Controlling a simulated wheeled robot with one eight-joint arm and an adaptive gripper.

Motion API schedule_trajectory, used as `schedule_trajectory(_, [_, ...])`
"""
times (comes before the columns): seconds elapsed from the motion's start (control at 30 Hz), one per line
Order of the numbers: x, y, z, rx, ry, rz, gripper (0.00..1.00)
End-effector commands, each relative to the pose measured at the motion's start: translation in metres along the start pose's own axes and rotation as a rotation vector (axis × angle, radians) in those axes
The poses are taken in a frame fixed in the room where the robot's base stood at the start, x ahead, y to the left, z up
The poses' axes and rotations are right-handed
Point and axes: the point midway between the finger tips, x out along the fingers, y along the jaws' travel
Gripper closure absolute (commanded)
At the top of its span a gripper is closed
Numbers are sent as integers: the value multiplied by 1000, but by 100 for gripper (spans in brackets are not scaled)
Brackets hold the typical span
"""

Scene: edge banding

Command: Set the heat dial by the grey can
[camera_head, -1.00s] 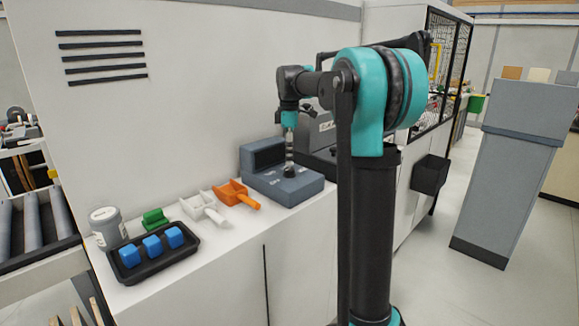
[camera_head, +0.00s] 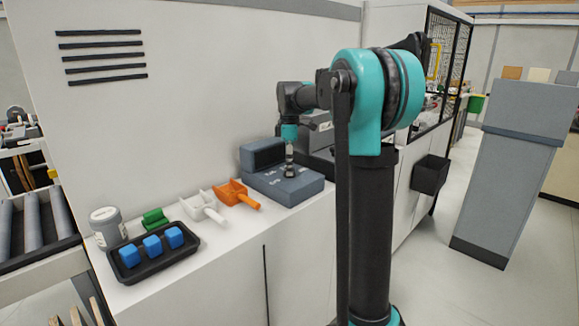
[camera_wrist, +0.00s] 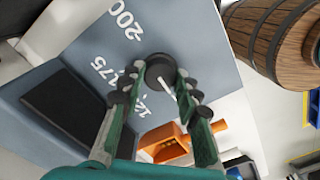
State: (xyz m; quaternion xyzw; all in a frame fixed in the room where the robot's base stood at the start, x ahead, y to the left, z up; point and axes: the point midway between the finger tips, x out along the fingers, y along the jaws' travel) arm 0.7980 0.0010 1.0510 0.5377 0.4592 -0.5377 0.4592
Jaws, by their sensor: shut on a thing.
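The grey-blue control box (camera_head: 296,188) with a raised dark panel stands on the white counter. My gripper (camera_head: 289,174) points straight down at its top. In the wrist view my gripper (camera_wrist: 155,90) is shut on the round dark dial (camera_wrist: 160,70), with a finger on either side. A white pointer line on the dial runs toward the lower right of that view. White numbers are printed around it: "200" is clear, others are partly hidden by a finger. The grey can (camera_head: 108,228) with a pale label stands at the counter's left end; its writing is too small to read.
A black tray (camera_head: 128,276) with blue blocks lies before the can. A green scoop (camera_head: 154,220), a white scoop (camera_head: 206,208) and an orange scoop (camera_head: 236,193) lie between can and box. A wooden barrel (camera_wrist: 270,35) shows beside the box in the wrist view.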

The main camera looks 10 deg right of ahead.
Motion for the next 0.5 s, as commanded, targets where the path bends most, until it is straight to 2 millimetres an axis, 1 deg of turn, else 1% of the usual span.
schedule_trajectory(0.03, [0,0,0,0,0,0,92])
schedule_trajectory(0.07, [0,0,0,0,0,0,96])
schedule_trajectory(0.1, [0,0,0,0,0,0,97])
schedule_trajectory(0.33, [0,0,0,23,0,0,97])
schedule_trajectory(0.5, [0,0,0,94,0,0,97])
